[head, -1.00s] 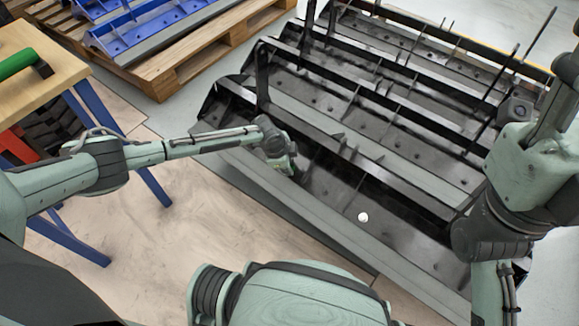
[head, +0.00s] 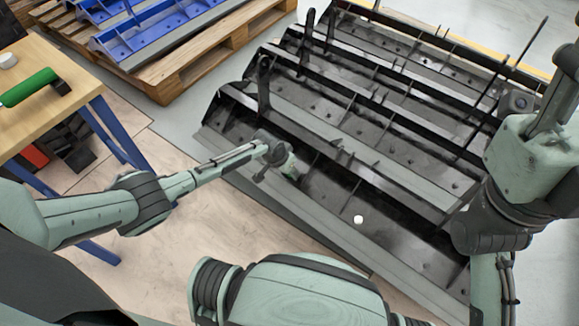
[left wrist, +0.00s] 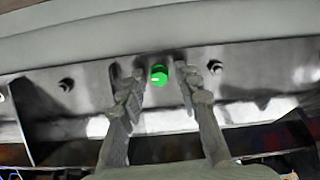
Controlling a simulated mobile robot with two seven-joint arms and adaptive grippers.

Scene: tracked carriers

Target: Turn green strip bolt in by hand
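The green strip bolt (left wrist: 158,74) shows as a bright green round head against a grey metal strip (left wrist: 235,75) in the left wrist view. My left gripper (left wrist: 157,82) is open, with one finger on each side of the green head and a gap on both sides. Whether the fingers are level with the head in depth is hard to tell. In the head view my left gripper (head: 290,172) is at the near left part of the black carrier (head: 330,195); the bolt is not discernible there. My right arm comes up at the right, but its fingers are not in view.
Dark holes (left wrist: 66,84) sit along the strip. A small white round thing (head: 358,219) shows on the carrier's near plate. Upright black bars (head: 264,85) rise from the carrier. A wooden bench (head: 45,85) with a green-handled tool (head: 28,88) stands left; a pallet (head: 170,75) with blue parts lies behind.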

